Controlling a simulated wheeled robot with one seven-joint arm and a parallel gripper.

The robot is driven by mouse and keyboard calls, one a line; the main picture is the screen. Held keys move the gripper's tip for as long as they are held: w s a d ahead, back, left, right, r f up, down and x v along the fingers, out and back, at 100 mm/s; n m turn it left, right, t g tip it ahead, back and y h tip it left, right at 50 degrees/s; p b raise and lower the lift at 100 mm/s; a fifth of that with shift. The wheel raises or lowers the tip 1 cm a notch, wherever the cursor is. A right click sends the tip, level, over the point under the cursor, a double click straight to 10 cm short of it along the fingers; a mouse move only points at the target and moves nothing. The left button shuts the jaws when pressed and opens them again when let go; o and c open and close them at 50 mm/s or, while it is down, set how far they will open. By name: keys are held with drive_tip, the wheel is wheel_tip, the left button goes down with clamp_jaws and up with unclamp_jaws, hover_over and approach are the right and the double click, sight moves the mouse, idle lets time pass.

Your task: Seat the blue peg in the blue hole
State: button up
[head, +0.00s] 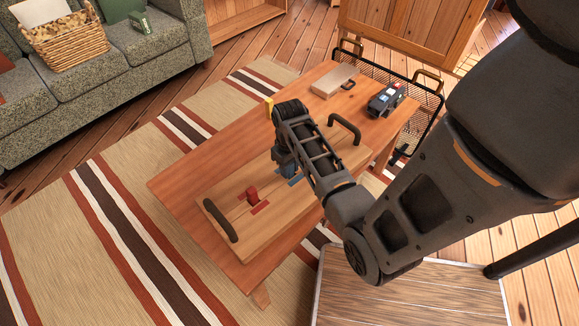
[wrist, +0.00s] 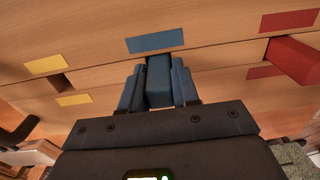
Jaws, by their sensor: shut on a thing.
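My gripper (wrist: 158,84) is shut on the blue peg (wrist: 159,78), which shows between the two fingers in the wrist view. The wooden peg board (head: 222,207) lies on the low table. A blue mark (wrist: 155,40) on the board is just beyond the peg in the wrist view; blue also shows beside my gripper in the head view (head: 295,180). The blue hole itself is hidden by the peg and fingers. I cannot tell whether the peg's lower end is in it.
A red peg (head: 252,195) stands in the board between red marks. A dark hole (wrist: 60,83) lies between yellow marks. A yellow piece (head: 269,108) shows behind my arm. Black handles, a wooden box (head: 335,80) and a dark device (head: 386,99) are on the table.

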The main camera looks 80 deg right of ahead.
drive_tip(key=shift+f, duration=0.1)
drive_tip(key=o, duration=1)
drive_tip(key=shift+o, duration=0.2)
